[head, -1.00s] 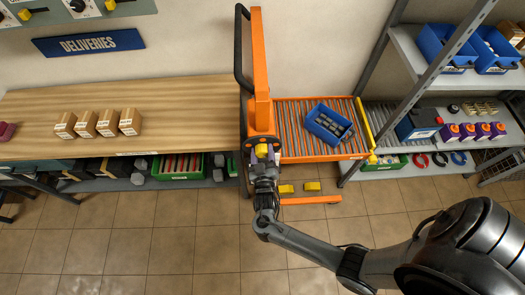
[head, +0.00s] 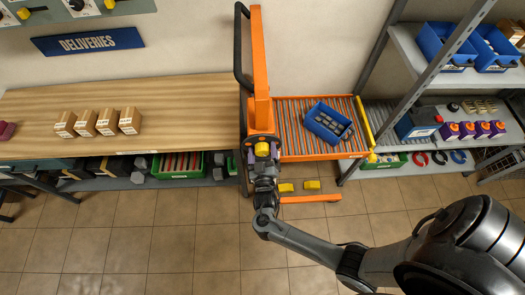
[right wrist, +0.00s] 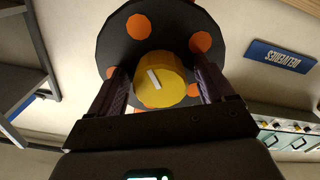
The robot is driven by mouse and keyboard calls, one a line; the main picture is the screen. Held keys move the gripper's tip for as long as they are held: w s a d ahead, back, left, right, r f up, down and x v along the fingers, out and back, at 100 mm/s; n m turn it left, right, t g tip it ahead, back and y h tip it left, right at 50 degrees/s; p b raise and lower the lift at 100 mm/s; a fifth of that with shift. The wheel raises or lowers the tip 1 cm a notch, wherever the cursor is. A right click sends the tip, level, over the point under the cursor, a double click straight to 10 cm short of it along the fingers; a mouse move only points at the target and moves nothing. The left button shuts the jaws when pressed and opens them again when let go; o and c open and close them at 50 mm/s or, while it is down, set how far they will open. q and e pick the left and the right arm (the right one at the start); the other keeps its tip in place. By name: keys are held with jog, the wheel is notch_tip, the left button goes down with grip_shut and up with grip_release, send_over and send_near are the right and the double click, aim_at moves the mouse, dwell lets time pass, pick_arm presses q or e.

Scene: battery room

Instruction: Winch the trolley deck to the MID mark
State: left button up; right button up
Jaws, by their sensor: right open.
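The orange trolley (head: 261,60) stands between the wooden bench and the shelf rack. Its roller deck (head: 292,139) is raised off the floor, about level with the rack's roller shelf, and carries a blue bin (head: 320,131) with grey items. A black winch disc (right wrist: 118,45) with a yellow hub knob (right wrist: 165,73), marked by a white line, faces the right wrist camera. My right gripper (right wrist: 165,85) is open, its fingers on either side of the knob; contact cannot be told. It also shows at the winch in the head view (head: 263,163). No MID mark can be read. My left gripper is out of view.
The bench (head: 190,110) with several small boxes is at left, under a DELIVERIES sign (head: 88,42). A metal rack (head: 408,75) with blue bins and other stock is at right. Yellow blocks (head: 312,185) sit by the trolley's base. Tiled floor in front is clear.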

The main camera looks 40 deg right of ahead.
jog(key=b+v, duration=0.1)
jog(key=v, duration=0.9)
jog(key=shift+s+a, duration=0.2)
jog(key=shift+s, duration=0.1)
dwell(0.9)
